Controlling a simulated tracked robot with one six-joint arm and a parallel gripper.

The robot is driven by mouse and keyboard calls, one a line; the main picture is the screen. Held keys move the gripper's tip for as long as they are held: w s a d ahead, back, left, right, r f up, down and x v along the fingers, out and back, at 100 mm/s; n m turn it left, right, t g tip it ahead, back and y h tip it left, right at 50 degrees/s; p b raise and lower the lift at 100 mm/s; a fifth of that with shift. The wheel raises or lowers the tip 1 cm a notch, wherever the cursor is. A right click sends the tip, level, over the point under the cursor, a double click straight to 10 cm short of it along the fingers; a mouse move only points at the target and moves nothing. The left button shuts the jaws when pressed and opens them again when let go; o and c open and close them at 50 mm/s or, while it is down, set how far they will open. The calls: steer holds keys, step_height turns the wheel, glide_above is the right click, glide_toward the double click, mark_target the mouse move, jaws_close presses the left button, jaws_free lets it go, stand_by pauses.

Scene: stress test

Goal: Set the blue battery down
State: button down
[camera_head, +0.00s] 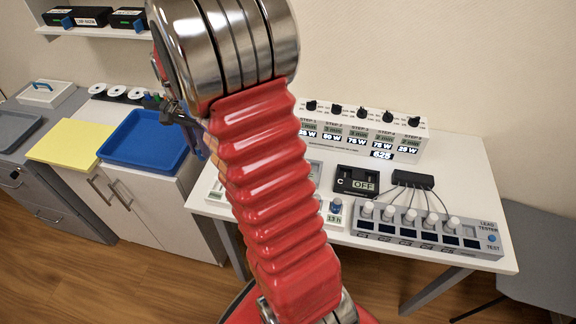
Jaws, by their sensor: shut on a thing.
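My gripper (184,120) is at the left of my red arm, over the right side of the blue tray (143,140) in the picture. It is shut on the blue battery (199,150), of which only a narrow blue part shows. My arm hides the rest of the battery and much of the jaws. I cannot tell how high the battery is above the surfaces behind it.
The tray lies on a white cabinet beside a yellow pad (70,143); several white rolls (117,92) stand behind. A grey tray (16,130) is far left. At right, a white table (466,153) holds a lead tester (425,232), a step panel (362,133) and an OFF display (357,181).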

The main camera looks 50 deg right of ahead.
steer(key=s+d+r+m, duration=0.3)
steer(key=s+d+m, duration=1.4)
steer(key=s+m, duration=0.1)
steer(key=shift+d+m, duration=0.15)
steer(key=shift+m, duration=0.45)
steer(key=shift+f, duration=3.2)
steer(key=shift+f, duration=1.85)
steer(key=c, duration=1.6)
jaws_free()
steer(key=shift+f, duration=0.1)
